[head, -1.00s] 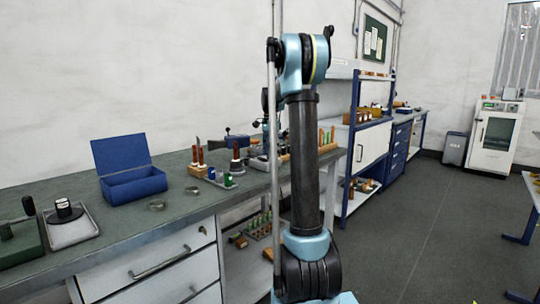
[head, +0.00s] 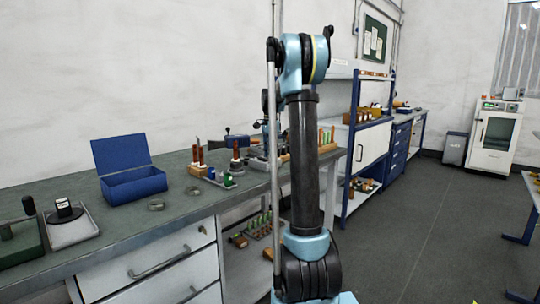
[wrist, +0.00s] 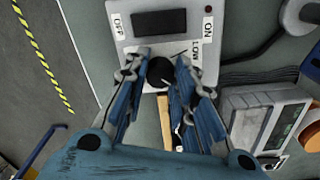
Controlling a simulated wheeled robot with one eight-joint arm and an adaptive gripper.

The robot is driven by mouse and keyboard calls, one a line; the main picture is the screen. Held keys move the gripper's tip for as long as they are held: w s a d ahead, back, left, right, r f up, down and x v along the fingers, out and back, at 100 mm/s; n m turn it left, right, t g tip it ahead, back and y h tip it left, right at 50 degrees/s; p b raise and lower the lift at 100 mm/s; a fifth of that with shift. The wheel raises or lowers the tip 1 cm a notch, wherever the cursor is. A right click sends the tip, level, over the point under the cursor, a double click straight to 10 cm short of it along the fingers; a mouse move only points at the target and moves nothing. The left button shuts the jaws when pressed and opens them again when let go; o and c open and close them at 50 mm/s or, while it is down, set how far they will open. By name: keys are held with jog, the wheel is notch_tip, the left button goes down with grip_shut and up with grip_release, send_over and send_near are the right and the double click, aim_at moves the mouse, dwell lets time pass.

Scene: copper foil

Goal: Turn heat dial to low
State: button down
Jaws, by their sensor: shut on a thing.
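The heat dial (wrist: 160,72) is a round black knob on the face of a light grey control box (wrist: 127,28) in the wrist view. The box has a dark rectangular window or switch (wrist: 159,22), with an OFF label at its left and an ON label at its right. My gripper (wrist: 160,77) is shut on the dial, one blue finger on each side. The fingers hide part of the dial, and I cannot tell where it points. In the head view my arm hides the dial and gripper.
A grey instrument with a screen (wrist: 262,122) stands right of the box, and a dark cable runs above it. A pale wooden piece (wrist: 164,118) shows between the fingers. A blue open box (head: 135,187) and small tools stand on the green bench. The floor (head: 420,230) at right is clear.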

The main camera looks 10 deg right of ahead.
jog(key=n, duration=0.4)
jog(key=shift+w+n, duration=0.15)
jog(key=shift+n, duration=0.15)
jog(key=n, duration=0.4)
jog(key=shift+n, duration=0.3)
jog(key=n, duration=0.4)
jog(key=shift+n, duration=2.1)
jog(key=c, duration=2.4)
grip_release()
jog(key=c, duration=1.3)
grip_release()
jog(key=shift+r, duration=0.1)
jog(key=shift+r, duration=3.85)
